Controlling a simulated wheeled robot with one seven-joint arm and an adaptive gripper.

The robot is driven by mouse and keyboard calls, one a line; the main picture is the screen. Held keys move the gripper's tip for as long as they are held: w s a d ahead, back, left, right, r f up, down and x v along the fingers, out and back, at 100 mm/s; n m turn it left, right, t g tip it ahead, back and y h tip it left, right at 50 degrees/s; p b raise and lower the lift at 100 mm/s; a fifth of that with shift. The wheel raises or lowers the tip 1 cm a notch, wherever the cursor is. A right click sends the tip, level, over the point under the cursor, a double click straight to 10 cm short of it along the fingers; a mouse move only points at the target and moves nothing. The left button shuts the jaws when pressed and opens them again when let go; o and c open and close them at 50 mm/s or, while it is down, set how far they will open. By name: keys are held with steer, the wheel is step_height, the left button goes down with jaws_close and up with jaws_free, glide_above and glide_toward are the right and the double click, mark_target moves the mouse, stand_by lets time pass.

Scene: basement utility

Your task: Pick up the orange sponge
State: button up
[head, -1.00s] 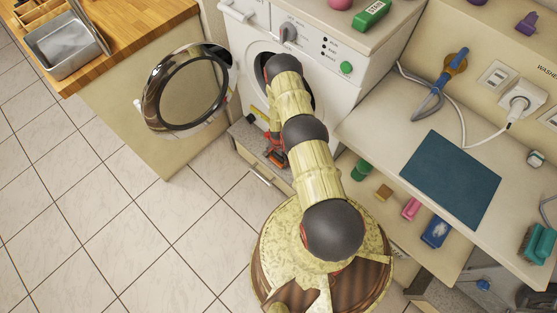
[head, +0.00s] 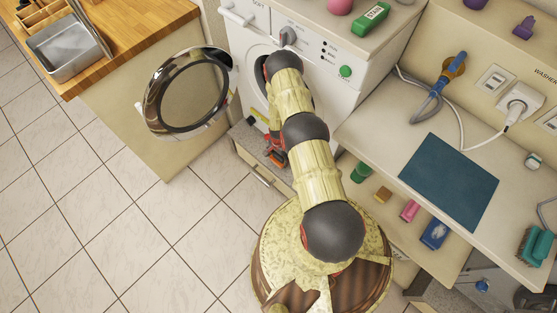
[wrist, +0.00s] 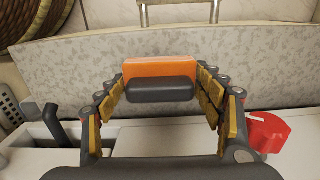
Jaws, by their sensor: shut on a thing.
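The orange sponge (wrist: 160,70) is a small block with an orange part and a dark grey part, in the upper middle of the wrist view. My gripper (wrist: 160,82) has a finger against each side of it and is shut on it. Behind the sponge is a grey speckled surface; I cannot tell whether the sponge touches it. In the head view my gripper (head: 275,152) is low in front of the washing machine, largely hidden by my arm, and the sponge cannot be made out clearly there.
The washing machine (head: 318,75) has its round door (head: 188,90) swung open to the left. A grey speckled ledge (head: 247,140) lies below it. To the right, a shelf holds a blue mat (head: 449,182), with small items underneath. A red object (wrist: 266,132) shows right of my gripper. The tiled floor at left is clear.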

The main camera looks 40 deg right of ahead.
steer(key=s+a+r+p, duration=0.5)
steer(key=a+r, duration=0.5)
steer(key=a, duration=0.2)
steer(key=shift+s+a+r+p, duration=0.2)
steer(key=shift+s+a+p, duration=0.15)
steer(key=shift+s, duration=0.15)
steer(key=o, duration=0.6)
steer(key=c, duration=0.4)
steer(key=shift+c, duration=0.3)
